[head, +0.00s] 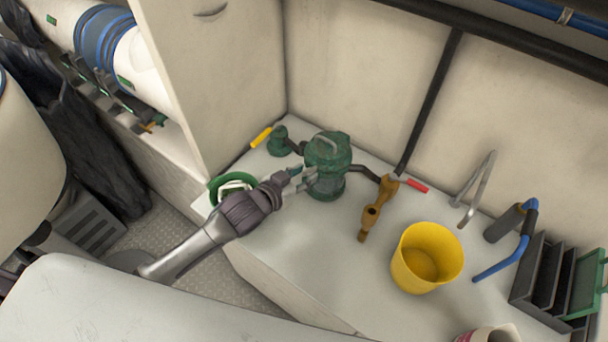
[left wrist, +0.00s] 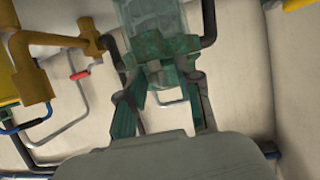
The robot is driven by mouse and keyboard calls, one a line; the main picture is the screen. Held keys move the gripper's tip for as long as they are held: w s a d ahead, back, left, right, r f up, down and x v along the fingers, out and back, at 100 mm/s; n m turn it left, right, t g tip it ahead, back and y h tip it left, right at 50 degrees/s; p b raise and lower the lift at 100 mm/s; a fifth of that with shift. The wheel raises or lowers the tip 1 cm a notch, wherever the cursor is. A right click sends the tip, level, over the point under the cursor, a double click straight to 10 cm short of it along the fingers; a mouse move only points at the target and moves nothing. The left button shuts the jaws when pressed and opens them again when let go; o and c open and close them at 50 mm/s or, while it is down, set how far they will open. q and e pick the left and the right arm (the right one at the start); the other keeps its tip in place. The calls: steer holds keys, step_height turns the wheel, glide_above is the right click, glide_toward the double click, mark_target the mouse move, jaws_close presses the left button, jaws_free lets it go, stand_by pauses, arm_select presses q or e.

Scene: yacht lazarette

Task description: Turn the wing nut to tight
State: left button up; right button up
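My left gripper (head: 301,178) is at the near left side of the strainer in the head view. In the left wrist view its fingers (left wrist: 162,98) are spread apart on either side of the strainer's top end. I cannot tell whether they touch it. The wing nut is not clearly distinguishable. My right gripper is not in view.
A brass valve (head: 374,205) with a red handle (head: 417,186) stands right of the strainer. A yellow bucket (head: 427,258) is nearer. A small green fitting (head: 279,141) with a yellow handle (head: 261,138) is behind left. A green ring (head: 218,187) lies beside my arm. The bench's front middle is clear.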

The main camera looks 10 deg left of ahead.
arm_select(q)
steer(key=shift+o, duration=0.8)
steer(key=shift+s, duration=0.15)
steer(key=v, duration=1.1)
steer(key=shift+s+a+r, duration=0.15)
steer(key=shift+s+a, duration=0.1)
steer(key=shift+s, duration=0.05)
